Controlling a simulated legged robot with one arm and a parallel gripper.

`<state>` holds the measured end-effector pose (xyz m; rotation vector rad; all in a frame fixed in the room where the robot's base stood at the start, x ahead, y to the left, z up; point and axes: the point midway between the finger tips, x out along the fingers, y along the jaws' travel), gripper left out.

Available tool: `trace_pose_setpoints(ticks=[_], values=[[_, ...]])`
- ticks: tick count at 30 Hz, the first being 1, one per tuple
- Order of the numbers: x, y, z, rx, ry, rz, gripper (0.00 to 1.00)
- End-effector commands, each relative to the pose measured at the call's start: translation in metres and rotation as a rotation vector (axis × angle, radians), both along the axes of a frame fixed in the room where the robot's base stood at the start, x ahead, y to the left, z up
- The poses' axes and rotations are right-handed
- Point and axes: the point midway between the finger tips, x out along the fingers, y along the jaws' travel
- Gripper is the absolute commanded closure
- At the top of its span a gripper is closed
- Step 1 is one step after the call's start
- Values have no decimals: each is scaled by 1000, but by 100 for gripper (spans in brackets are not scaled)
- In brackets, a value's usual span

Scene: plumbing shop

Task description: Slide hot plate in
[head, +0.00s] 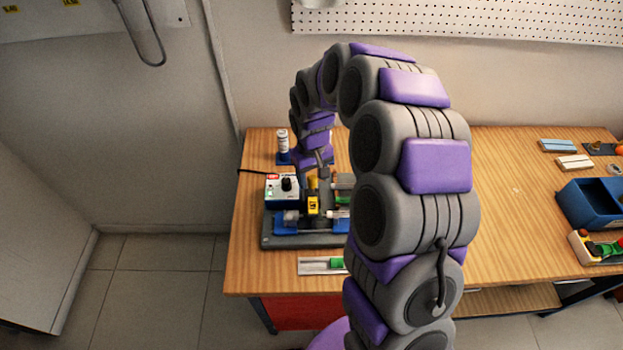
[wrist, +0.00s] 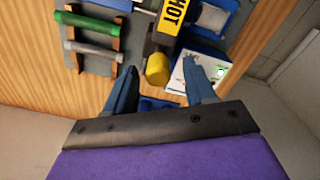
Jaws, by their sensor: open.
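The hot plate, with a yellow label reading HOT (wrist: 172,14) and a yellow-ended handle (wrist: 157,69), stands in a bench fixture (head: 273,241). In the head view its yellow part (head: 313,204) shows beside a white control box with a black knob (head: 283,188); the box also shows in the wrist view (wrist: 206,72). My gripper (wrist: 159,66) is open, with its two blue fingers on either side of the yellow handle end. I cannot tell whether either finger touches it. In the head view my arm hides part of the fixture.
Green (wrist: 86,22) and grey (wrist: 94,52) pipes lie in holders beside the hot plate. A white-and-blue bottle (head: 282,146) stands behind the control box. A blue bin (head: 590,205) sits at the far right.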

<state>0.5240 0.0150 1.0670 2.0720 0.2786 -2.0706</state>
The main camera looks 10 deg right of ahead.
Motion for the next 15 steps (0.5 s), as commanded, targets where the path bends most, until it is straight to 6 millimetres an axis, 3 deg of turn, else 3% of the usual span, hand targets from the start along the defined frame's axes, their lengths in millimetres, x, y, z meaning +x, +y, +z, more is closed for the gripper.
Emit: trace_pose_setpoints(ticks=[15], values=[[2, 2, 115, -1, -3, 0, 45]])
